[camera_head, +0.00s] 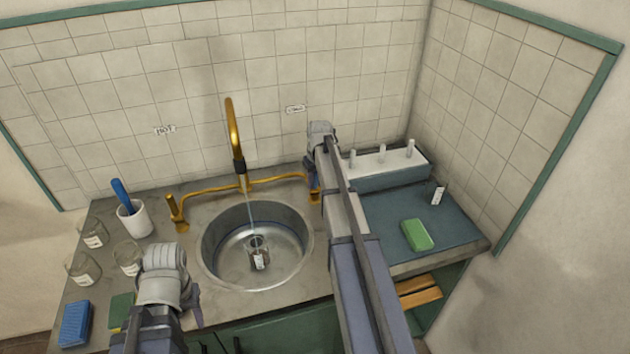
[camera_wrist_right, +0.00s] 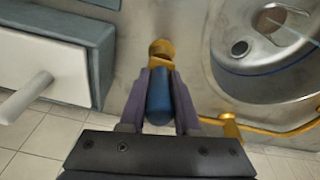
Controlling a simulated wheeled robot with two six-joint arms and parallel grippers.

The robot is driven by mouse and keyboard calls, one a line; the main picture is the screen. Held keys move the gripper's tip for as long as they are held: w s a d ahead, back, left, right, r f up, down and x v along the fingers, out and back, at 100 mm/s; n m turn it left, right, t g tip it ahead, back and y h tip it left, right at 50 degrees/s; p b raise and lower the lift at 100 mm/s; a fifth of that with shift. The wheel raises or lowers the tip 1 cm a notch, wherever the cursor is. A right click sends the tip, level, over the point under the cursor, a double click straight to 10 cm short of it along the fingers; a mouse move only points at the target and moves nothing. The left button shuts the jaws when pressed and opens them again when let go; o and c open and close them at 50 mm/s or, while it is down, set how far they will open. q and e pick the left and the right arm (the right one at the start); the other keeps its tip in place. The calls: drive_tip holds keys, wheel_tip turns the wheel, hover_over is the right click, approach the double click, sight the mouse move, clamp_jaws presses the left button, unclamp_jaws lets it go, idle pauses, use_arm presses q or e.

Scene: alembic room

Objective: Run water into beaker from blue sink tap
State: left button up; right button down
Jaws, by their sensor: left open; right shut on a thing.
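A brass tap (camera_head: 235,140) curves up behind the round steel sink (camera_head: 215,245). A thin stream of water runs from its spout down to a small labelled glass beaker (camera_head: 259,258) standing in the sink. The blue tap handle (camera_wrist_right: 159,98) on its brass stem is between my right gripper's fingers (camera_wrist_right: 160,90), which are shut on it. In the head view my right gripper (camera_head: 314,178) is at the right end of the brass pipe, and hides most of this handle. My left gripper (camera_head: 190,298) is open and empty near the sink's front left. The beaker's water level is too small to tell.
Several glass jars (camera_head: 92,234), a white cup (camera_head: 135,220) with a blue-handled tool and a blue sponge (camera_head: 75,323) stand on the left. A green sponge (camera_head: 418,235) and a white-topped rack with pegs (camera_head: 385,167) are on the right.

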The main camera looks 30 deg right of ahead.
drive_tip(key=shift+s+a+f, duration=0.1)
drive_tip(key=shift+a, duration=0.05)
drive_tip(key=c, duration=0.8)
unclamp_jaws()
drive_tip(key=shift+c, duration=0.2)
drive_tip(key=shift+o, duration=1.1)
drive_tip(key=shift+r+p, duration=0.55)
drive_tip(key=shift+p, duration=0.2)
wheel_tip(320, 180, up, 7)
drive_tip(key=s+p, duration=0.1)
drive_tip(key=p, duration=0.5)
drive_tip(key=shift+s+f+p, duration=0.15)
drive_tip(key=shift+s+p, duration=0.1)
drive_tip(key=shift+p, duration=0.05)
